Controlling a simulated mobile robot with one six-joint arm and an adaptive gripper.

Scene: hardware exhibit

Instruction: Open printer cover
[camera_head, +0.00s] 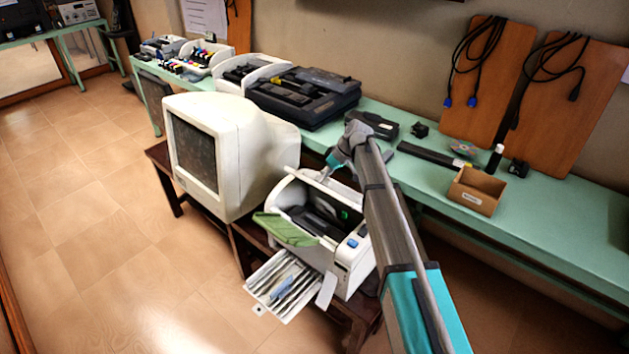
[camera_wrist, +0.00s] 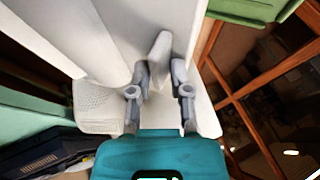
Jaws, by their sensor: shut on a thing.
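The white printer (camera_head: 356,258) stands on a low dark wooden stand. Its top is open, and its dark inside shows with a small green spot. The white cover (camera_head: 342,190) is raised at the back of the opening, partly hidden by my arm. A green flap (camera_head: 284,231) sticks out at the front left. My gripper (camera_head: 326,171) is at the cover's upper edge. In the wrist view, my gripper (camera_wrist: 160,78) has its two grey fingers on either side of a pale tab on the white cover (camera_wrist: 115,30), shut on it.
A large CRT monitor (camera_head: 225,150) stands close to the printer's left. A pulled-out front tray (camera_head: 284,285) juts low over the floor. Behind, a green bench (camera_head: 560,230) carries a cardboard box (camera_head: 475,190), a black printer (camera_head: 305,95) and small devices. The tiled floor at left is free.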

